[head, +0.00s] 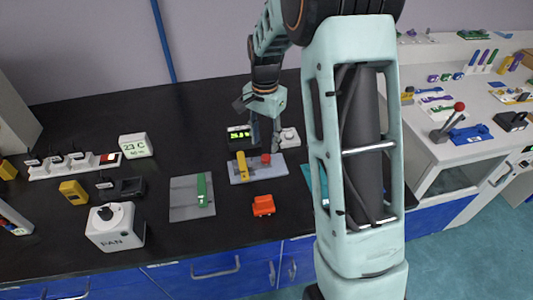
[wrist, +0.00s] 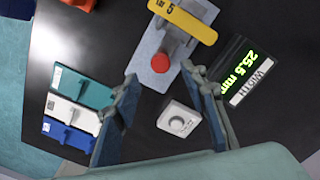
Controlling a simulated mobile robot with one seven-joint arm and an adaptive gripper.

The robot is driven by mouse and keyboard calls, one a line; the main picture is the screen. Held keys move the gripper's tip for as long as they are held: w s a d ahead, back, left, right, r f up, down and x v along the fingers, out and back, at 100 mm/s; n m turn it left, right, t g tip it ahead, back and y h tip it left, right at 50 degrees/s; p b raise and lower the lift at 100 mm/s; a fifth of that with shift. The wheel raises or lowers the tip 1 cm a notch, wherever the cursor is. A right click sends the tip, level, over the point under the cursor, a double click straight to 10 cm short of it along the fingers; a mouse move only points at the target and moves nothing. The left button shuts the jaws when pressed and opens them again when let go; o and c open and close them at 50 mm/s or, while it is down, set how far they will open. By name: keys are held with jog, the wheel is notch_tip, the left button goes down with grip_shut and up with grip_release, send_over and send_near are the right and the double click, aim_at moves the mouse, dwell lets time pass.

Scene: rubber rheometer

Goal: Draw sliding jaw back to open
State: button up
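A light grey base plate (head: 275,171) lies on the black bench, with a yellow bar (head: 241,166) across its left part and a red knob (head: 266,158) right of it. In the wrist view the red knob (wrist: 160,63) stands on a grey block beside the yellow bar (wrist: 185,18). I take the knobbed block for the sliding jaw, but its joint with the base is hard to see.
A display (wrist: 238,70) reading about 25.5 mm WIDTH stands close to one finger. A white dial box (wrist: 179,120) lies near the fingers. Teal, white and blue blocks (wrist: 75,110) lie to the left. An orange-red block (head: 263,205) sits in front of the plate.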

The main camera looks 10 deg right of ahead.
aim_at(265, 157)
notch_tip(265, 157, down, 6)
jog(key=shift+f, duration=0.25)
grip_shut()
dwell(0.3)
